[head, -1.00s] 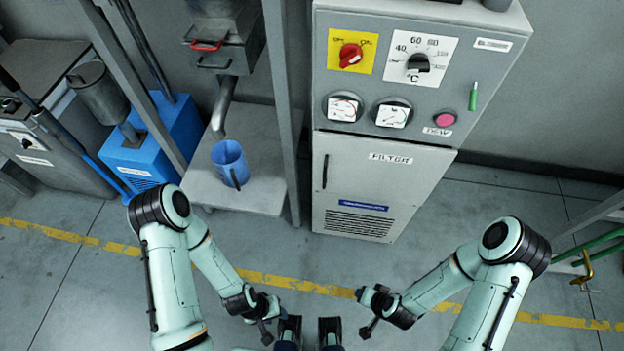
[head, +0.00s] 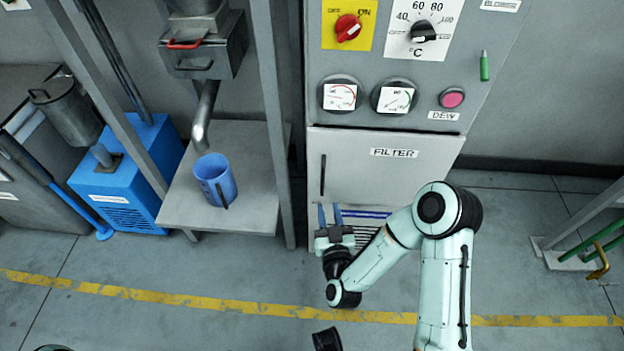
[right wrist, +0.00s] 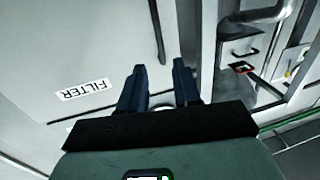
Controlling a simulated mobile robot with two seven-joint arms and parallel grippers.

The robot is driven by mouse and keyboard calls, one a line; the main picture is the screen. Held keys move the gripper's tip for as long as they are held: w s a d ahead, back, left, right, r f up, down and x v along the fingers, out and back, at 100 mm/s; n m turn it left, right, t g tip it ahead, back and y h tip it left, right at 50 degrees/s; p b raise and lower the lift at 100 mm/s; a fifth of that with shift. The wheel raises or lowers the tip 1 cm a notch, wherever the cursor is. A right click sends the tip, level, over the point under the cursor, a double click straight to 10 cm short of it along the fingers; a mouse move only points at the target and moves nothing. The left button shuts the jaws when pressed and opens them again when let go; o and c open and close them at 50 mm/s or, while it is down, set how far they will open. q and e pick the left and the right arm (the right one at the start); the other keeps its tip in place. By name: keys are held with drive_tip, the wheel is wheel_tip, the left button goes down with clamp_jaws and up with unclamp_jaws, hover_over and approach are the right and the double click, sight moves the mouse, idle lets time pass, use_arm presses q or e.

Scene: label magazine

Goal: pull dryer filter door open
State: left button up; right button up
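The filter door (head: 400,180) is the pale grey lower panel of the dryer cabinet, marked FILTER; it looks shut. Its thin black upright handle (head: 323,175) is near the door's left edge. My right gripper (head: 329,212) is open and empty, just below the handle in the head view, fingers pointing at the cabinet. In the right wrist view the two blue fingers (right wrist: 160,88) are apart, with the handle (right wrist: 157,30) beyond them and the FILTER label (right wrist: 82,90) to their left. Nothing shows between the fingers.
The cabinet's upper panel has a red switch (head: 347,27), a dial (head: 423,32), gauges and a pink button (head: 452,98). Left of the cabinet, a metal post (head: 272,130) and a shelf (head: 250,205) with a blue cup (head: 216,179) stand close. Floor in front is open.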

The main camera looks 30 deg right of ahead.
sight(323, 179)
drive_tip(key=b+x, duration=0.1)
drive_tip(key=x, duration=1.1)
clamp_jaws()
